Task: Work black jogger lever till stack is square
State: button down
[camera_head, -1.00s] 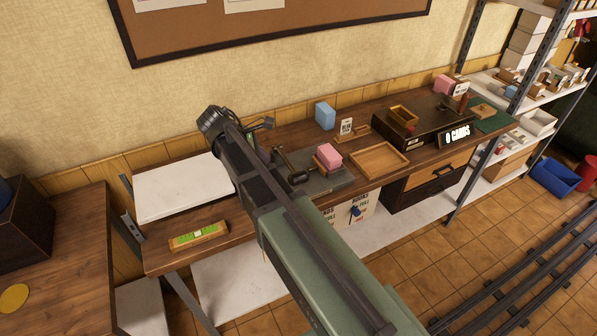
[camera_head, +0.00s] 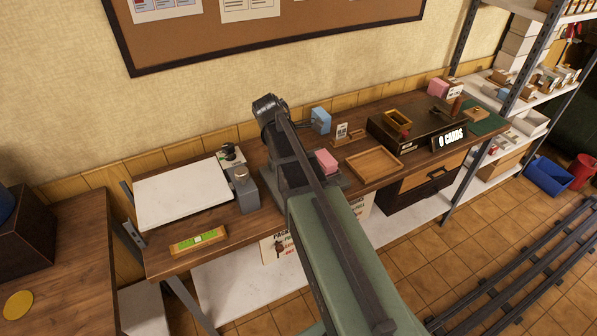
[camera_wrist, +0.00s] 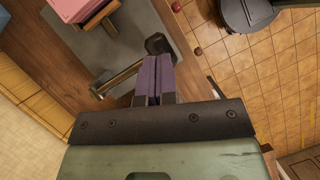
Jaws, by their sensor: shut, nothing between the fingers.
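The jogger lever shows in the wrist view as a dark bar (camera_wrist: 118,78) with a black knob (camera_wrist: 158,44) at its end. My gripper (camera_wrist: 153,60) has its purple fingers together and empty. The fingertips overlap the lever near the knob in this view; I cannot tell whether they touch it. The pink card stack (camera_head: 327,161) sits on the jogger's grey plate; part of it also shows at the top left of the wrist view (camera_wrist: 78,8). In the head view my arm hides the gripper and the lever.
A wooden tray (camera_head: 373,165) lies right of the stack. A blue block (camera_head: 320,120) stands behind it. A dark press with a "0 CARDS" sign (camera_head: 449,138) is farther right. A grey box (camera_head: 244,189) and a white board (camera_head: 182,193) are on the left.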

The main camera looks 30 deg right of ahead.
jog(key=y, duration=0.1)
jog(key=n+t+y, duration=0.1)
jog(key=a+t+y, duration=0.1)
jog(key=shift+w+f+n, duration=0.2)
jog(key=shift+w+n, duration=0.1)
jog(key=shift+d, duration=0.15)
jog(key=shift+f, duration=0.1)
jog(key=f+b, duration=0.6)
jog(key=b, duration=0.1)
jog(key=shift+s+d+f, duration=0.15)
jog(key=shift+d+f, duration=0.15)
jog(key=shift+f, duration=0.05)
